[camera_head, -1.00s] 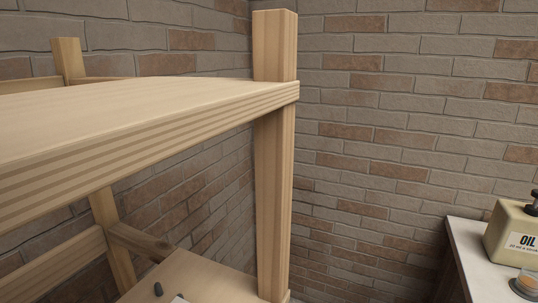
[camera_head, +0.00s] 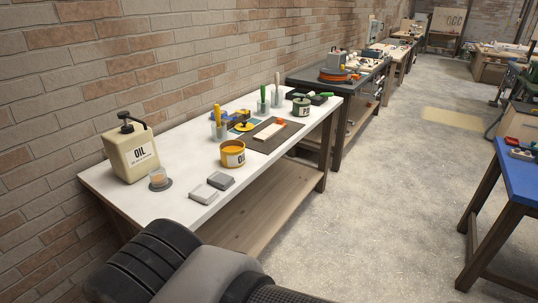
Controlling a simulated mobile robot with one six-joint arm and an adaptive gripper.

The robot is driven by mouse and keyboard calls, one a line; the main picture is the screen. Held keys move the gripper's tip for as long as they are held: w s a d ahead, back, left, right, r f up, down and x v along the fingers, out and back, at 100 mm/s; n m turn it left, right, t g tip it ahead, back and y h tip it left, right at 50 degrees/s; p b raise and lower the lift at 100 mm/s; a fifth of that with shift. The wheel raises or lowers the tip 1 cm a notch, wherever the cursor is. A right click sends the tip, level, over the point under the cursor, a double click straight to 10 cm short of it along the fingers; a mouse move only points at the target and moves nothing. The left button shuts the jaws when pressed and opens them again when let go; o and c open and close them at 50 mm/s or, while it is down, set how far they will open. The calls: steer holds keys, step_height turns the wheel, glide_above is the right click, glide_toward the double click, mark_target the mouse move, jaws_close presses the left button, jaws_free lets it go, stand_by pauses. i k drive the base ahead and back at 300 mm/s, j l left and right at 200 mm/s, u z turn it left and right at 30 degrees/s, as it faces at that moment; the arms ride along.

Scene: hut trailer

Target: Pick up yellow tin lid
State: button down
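A yellow tin (camera_head: 233,155) with a white label stands near the front edge of the white-topped table (camera_head: 128,190). Its top looks open, with orange-brown inside. A flat round yellow piece (camera_head: 243,127), which looks like the yellow tin lid, lies behind the tin with a dark spot at its middle. It is small here, and I cannot make out what it rests on. Part of my arm shows at the bottom of the view, well apart from the lid. My gripper is out of view.
Open floor (camera_head: 375,210) lies right.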

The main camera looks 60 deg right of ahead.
mark_target(244, 126)
steer(key=z, duration=0.45)
steer(key=k+j+z, duration=0.1)
steer(key=z, duration=0.8)
steer(key=k+j+z, duration=0.1)
steer(key=z, duration=0.3)
